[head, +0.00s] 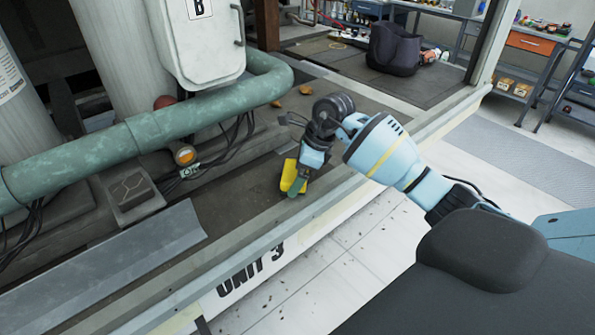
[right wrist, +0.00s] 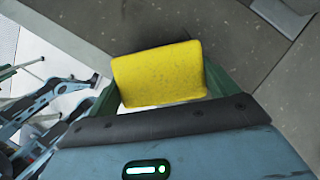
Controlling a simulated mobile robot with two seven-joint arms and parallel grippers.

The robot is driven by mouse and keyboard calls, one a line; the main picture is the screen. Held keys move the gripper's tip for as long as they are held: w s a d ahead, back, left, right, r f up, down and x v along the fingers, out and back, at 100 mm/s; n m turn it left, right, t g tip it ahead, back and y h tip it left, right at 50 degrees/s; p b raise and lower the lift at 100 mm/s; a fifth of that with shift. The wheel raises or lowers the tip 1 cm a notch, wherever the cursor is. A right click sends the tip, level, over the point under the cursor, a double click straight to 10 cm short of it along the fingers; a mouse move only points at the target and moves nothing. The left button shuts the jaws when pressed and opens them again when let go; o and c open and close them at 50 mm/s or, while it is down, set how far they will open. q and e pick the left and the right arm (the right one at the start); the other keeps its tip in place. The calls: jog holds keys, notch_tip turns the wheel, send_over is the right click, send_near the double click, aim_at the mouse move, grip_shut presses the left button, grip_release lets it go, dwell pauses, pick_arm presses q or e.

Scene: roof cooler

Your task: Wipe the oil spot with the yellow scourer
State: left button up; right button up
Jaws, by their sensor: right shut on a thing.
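The yellow scourer (head: 288,173) is in my right gripper (head: 296,185), low over the grey deck beside the UNIT 3 edge in the head view. In the right wrist view the scourer (right wrist: 158,73) sits between the green fingers, its broad yellow face showing. The right gripper is shut on it. I cannot tell whether the scourer touches the deck. I cannot make out the oil spot in either view; the gripper and scourer hide part of the deck. My left gripper is not in view.
A green pipe (head: 160,128) crosses the deck on the left, below a white box (head: 197,45). An orange lamp (head: 185,155) and black cables lie near it. A raised rail (head: 420,125) edges the deck. Leaves (head: 305,89) lie behind the gripper. A metal sheet (head: 110,265) lies front left.

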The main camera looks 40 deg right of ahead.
aim_at(291, 163)
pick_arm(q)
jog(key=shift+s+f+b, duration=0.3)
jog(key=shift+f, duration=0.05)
pick_arm(e)
jog(key=shift+f, duration=0.75)
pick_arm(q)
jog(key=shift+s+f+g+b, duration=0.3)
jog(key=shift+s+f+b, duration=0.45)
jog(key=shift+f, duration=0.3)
pick_arm(e)
jog(key=shift+w+a, duration=0.1)
jog(key=shift+w, duration=1.8)
jog(key=shift+w, duration=0.1)
jog(key=shift+w+a+b, duration=0.2)
jog(key=shift+w+b, duration=0.65)
jog(key=shift+w, duration=0.85)
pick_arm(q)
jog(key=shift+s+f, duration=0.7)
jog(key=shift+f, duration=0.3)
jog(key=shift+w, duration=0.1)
pick_arm(e)
jog(key=shift+a, duration=0.1)
